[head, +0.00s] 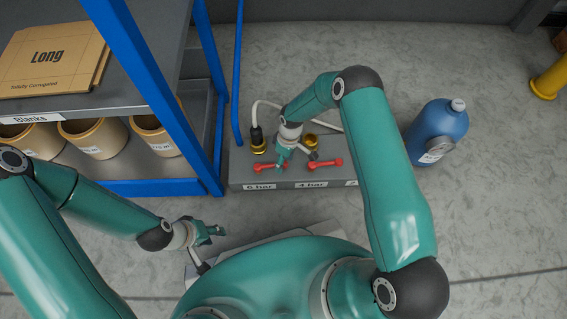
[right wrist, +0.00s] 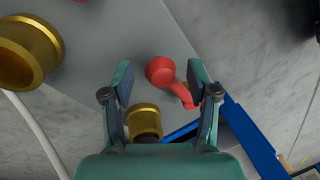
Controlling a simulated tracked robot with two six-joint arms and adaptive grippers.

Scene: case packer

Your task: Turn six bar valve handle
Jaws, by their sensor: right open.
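The red six bar valve handle (head: 263,167) sits on the grey manifold block (head: 240,176) behind the "6 bar" label (head: 259,187). My right gripper (head: 282,162) is open, pointing down over this handle and hiding part of it. In the right wrist view the red handle (right wrist: 161,70) lies between the open fingers of my right gripper (right wrist: 161,76). Its bent end is close to the right finger; I cannot tell whether they touch. My left gripper (head: 212,232) is low, left of the block and away from the handle; its finger opening is unclear.
A second red handle (head: 325,164) sits by the "4 bar" label (head: 311,184). Brass fittings (head: 258,146) and a pale hose (head: 268,103) are behind. A blue shelf post (head: 165,95) stands left, a blue bottle (head: 437,132) right.

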